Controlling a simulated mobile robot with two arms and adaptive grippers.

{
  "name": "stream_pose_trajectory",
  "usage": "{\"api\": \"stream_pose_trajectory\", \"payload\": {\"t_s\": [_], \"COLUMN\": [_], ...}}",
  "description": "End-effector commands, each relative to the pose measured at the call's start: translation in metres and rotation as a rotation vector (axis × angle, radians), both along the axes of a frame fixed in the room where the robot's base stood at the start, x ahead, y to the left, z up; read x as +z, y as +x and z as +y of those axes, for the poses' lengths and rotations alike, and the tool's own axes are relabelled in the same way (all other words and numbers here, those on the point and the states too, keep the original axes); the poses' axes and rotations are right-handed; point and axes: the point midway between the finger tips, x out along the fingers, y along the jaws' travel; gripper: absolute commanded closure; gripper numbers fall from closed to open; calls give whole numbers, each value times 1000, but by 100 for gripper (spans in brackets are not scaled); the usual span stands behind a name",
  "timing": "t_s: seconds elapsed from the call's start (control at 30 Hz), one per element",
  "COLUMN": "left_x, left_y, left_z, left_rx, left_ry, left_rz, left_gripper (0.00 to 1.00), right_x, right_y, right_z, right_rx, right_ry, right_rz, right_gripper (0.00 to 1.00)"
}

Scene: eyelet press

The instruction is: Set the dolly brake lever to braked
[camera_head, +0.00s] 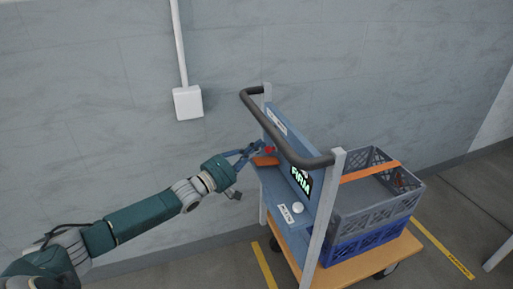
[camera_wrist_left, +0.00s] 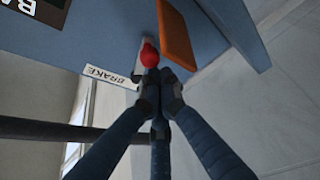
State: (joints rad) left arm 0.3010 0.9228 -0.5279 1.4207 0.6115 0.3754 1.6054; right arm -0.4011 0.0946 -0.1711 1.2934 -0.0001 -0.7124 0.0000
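The dolly (camera_head: 330,215) stands by the wall, with a blue panel under a dark push handle. The brake lever's red knob (camera_head: 268,149) is on the panel's left part; it also shows in the left wrist view (camera_wrist_left: 149,55), near a label reading BRAKE (camera_wrist_left: 110,76). My left gripper (camera_head: 250,152) is at the knob. In the left wrist view, its fingertips (camera_wrist_left: 161,92) are drawn together just below the knob, with nothing visible between them. Whether they touch the lever I cannot tell. My right gripper is out of view.
An orange piece (camera_wrist_left: 175,35) sticks out close beside the knob. The dark push handle (camera_head: 285,135) arches over the panel. A panel reading FIRM (camera_head: 301,180) and a white round knob (camera_head: 297,207) are to the right. Grey and blue crates (camera_head: 375,215) sit on the dolly.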

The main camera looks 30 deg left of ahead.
Motion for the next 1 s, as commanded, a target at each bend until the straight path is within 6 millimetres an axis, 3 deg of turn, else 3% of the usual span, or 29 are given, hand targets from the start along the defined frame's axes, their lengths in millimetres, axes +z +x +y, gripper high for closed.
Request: {"api": "stream_pose_trajectory", "payload": {"t_s": [0.37,1.0], "left_x": [-9,-17], "left_y": [-8,-101], "left_z": [-1,32], "left_rx": [-3,-1], "left_ry": [3,1], "left_rz": [13,4], "left_gripper": [100,100], "right_x": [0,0], "right_y": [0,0], "right_z": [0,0], "right_rx": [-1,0], "right_ry": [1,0], "right_rz": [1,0], "right_gripper": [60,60]}}
